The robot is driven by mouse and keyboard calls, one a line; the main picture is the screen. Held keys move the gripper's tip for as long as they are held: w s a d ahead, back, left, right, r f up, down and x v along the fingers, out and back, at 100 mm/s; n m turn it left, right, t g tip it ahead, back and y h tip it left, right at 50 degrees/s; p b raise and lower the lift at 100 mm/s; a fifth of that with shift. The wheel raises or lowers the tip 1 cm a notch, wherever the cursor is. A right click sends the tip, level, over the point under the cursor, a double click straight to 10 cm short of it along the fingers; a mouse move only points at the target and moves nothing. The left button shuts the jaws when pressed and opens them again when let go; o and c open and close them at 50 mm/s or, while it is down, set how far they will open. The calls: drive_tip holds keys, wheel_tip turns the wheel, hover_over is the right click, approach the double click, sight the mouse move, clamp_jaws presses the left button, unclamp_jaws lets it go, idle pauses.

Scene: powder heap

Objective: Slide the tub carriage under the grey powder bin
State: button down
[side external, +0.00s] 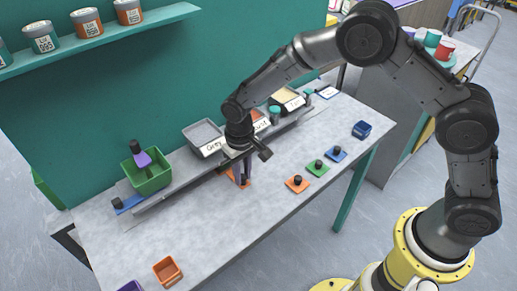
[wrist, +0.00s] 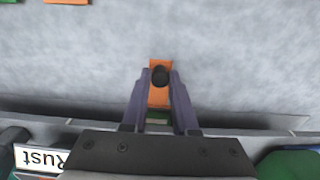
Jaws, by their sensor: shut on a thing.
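The green tub (side external: 148,181) stands on the rail at the left, with a blue strip and black knob (side external: 118,204) beside its base. A purple piece with a black top sits at the tub. The grey powder bin (side external: 203,134) stands to the right of the tub, behind the rail. My gripper (side external: 242,180) is right of the grey bin, low at the table, apart from the tub. In the wrist view its purple fingers (wrist: 160,76) are shut on the black knob of an orange plate (wrist: 158,97).
Bins with rust and pale yellow powder (side external: 285,95) stand further right. Orange (side external: 297,184), green (side external: 318,169) and blue (side external: 336,154) knobbed plates lie in front of the rail. An orange box (side external: 167,270) stands at the front left. The table's left middle is clear.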

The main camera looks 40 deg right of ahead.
drive_tip(key=shift+a, duration=1.75)
drive_tip(key=c, duration=0.8)
unclamp_jaws()
drive_tip(key=shift+r, duration=0.15)
wheel_tip(320, 180, up, 7)
drive_tip(key=shift+r, duration=0.15)
